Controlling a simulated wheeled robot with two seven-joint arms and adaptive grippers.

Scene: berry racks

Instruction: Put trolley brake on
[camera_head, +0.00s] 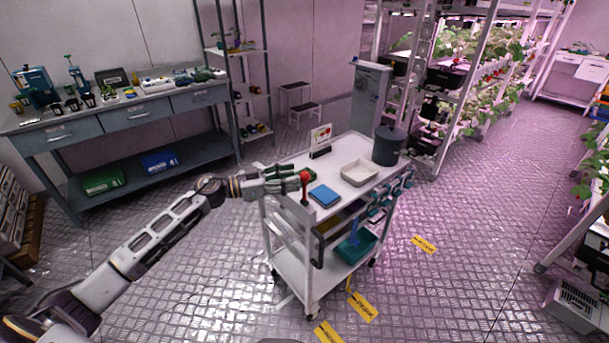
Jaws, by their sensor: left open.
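A white trolley (349,190) stands in the middle of the camera_head view. A lever with a red knob (305,177) stands upright at its near left corner; I take this for the brake lever. My left arm reaches in from the left, and my left gripper (301,180) is open at the height of the red knob. Its fingers are right beside the knob, and one finger shows behind it. I cannot tell whether they touch it. My right gripper is not in view.
The trolley carries a blue box (325,195), a white tray (360,172), a dark bucket (387,146) and a small sign (320,136). A teal bin (356,246) is on its lower shelf. Yellow floor signs (362,306) lie in front. A workbench (130,112) stands left, plant racks right.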

